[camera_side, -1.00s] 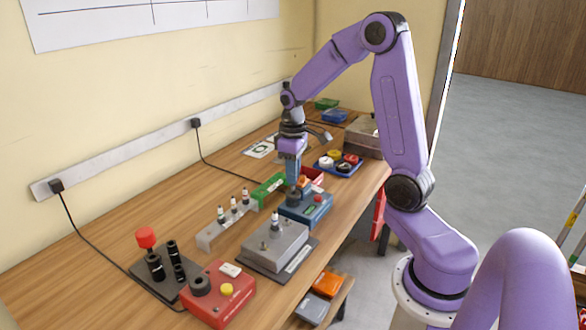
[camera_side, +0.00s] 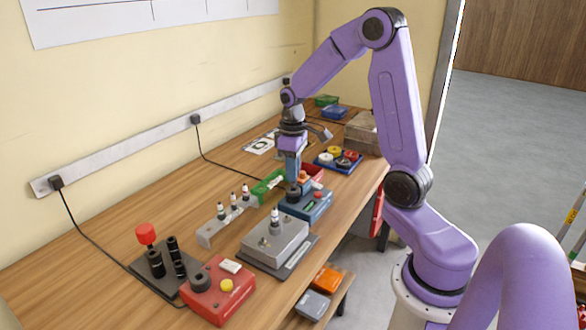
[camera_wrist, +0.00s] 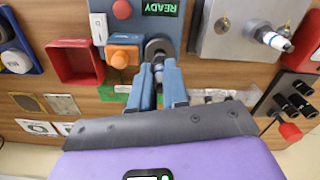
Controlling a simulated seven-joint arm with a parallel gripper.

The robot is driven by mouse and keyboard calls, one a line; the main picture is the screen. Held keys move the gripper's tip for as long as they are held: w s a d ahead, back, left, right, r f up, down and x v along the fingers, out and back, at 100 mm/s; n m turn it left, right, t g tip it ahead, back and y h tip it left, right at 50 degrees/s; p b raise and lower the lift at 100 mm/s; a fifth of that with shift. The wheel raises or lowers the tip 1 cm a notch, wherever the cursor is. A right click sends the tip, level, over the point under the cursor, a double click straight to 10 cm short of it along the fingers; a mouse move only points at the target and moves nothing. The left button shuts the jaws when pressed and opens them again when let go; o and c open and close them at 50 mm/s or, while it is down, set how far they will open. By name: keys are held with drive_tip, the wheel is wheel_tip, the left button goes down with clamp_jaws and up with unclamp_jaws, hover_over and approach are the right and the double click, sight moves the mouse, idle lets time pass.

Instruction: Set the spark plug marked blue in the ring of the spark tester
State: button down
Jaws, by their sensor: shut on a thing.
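The spark tester is a blue box (camera_side: 314,212) with a lit green display that reads READY in the wrist view (camera_wrist: 160,6). Its dark ring (camera_wrist: 159,47) shows just beyond my fingertips. My gripper (camera_side: 293,178) is over this ring, pointing down. In the wrist view my gripper (camera_wrist: 160,82) is shut on a spark plug (camera_wrist: 158,70), whose lower end is at the ring. I cannot tell how deep it sits, and its colour mark is too small to read. Another plug (camera_wrist: 275,40), with a bluish band, stands on a grey metal block (camera_side: 262,248).
A rack (camera_side: 208,236) with several plugs stands left of the block. A red box (camera_side: 205,302) with a yellow button and a plate with black sockets (camera_side: 140,265) are at the front left. A red bin (camera_wrist: 72,66) and a blue tray (camera_side: 330,165) lie beyond the tester.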

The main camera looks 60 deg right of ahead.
drive_tip(key=shift+f, duration=1.2)
idle(0.4)
drive_tip(key=c, duration=1)
unclamp_jaws()
drive_tip(key=shift+c, duration=0.2)
drive_tip(key=shift+r, duration=3.5)
